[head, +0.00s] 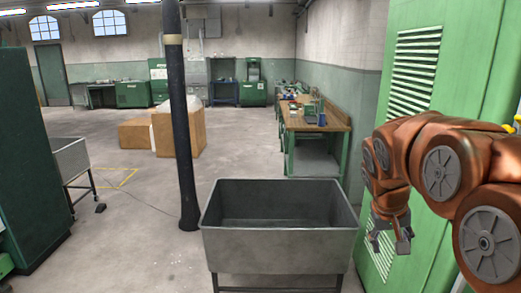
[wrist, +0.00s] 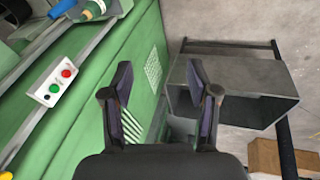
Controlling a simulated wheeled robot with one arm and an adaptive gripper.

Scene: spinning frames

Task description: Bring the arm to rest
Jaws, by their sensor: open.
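My copper-coloured arm reaches in from the right in the head view, bent, with my gripper (head: 392,247) hanging downward at its end. The gripper is beside the green machine cabinet (head: 423,150) and to the right of the grey metal bin (head: 280,245). In the wrist view my gripper (wrist: 160,90) shows two dark fingers spread apart with nothing between them. The gripper is open and empty.
The grey bin on legs also shows in the wrist view (wrist: 255,80), empty. A dark pole (head: 182,130) stands behind it. A workbench (head: 318,120) and cardboard boxes (head: 180,130) are farther back. Open floor lies at the left middle.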

